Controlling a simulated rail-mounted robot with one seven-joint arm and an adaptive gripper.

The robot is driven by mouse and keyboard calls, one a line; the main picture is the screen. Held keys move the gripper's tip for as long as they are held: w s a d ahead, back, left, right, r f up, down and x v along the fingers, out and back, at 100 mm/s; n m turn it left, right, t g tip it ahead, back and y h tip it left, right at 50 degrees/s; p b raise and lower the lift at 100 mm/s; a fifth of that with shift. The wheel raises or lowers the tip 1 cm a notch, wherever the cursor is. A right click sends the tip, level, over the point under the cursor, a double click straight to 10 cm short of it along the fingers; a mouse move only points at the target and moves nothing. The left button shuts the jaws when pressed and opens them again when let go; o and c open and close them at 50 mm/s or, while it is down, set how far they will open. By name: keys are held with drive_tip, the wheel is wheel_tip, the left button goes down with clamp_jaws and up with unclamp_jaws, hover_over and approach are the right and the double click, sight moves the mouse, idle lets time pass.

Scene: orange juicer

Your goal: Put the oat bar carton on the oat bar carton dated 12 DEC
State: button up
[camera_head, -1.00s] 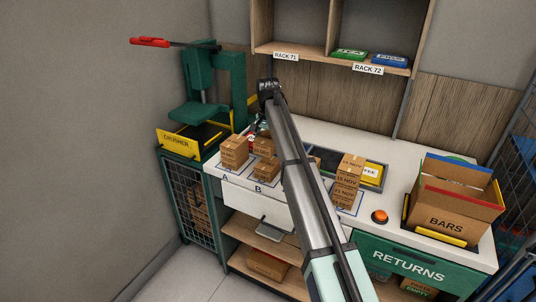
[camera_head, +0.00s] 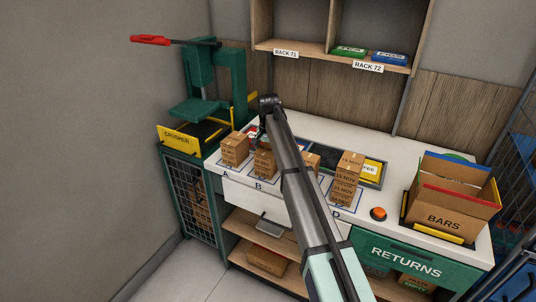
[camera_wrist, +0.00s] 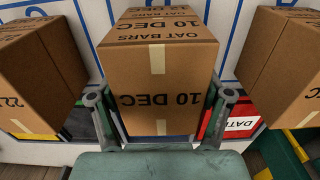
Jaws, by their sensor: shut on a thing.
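My gripper (camera_wrist: 160,118) is shut on an oat bar carton (camera_wrist: 165,75) marked 10 DEC, with a finger on each side of it. In the head view this appears to be the brown carton (camera_head: 264,162) at spot B, and my gripper there is mostly hidden behind it and the arm. I cannot tell whether it is clear of what lies under it. In the wrist view, a carton with a date starting 22 (camera_wrist: 38,75) is at left and another carton (camera_wrist: 285,65) at right, its date unclear. No 12 DEC date is legible.
Cartons at spot A (camera_head: 235,148) and a 15 NOV stack (camera_head: 346,180) at spot D flank it. A carton (camera_head: 311,163) is partly behind my arm. An orange button (camera_head: 378,214), an open BARS box (camera_head: 447,222) and the green crusher (camera_head: 200,108) are nearby.

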sight(268, 149)
drive_tip(key=o, duration=1.2)
drive_tip(key=shift+o, duration=0.2)
drive_tip(key=shift+r, duration=0.1)
wheel_tip(268, 149, up, 12)
drive_tip(key=b, duration=0.2)
drive_tip(key=shift+b, duration=0.35)
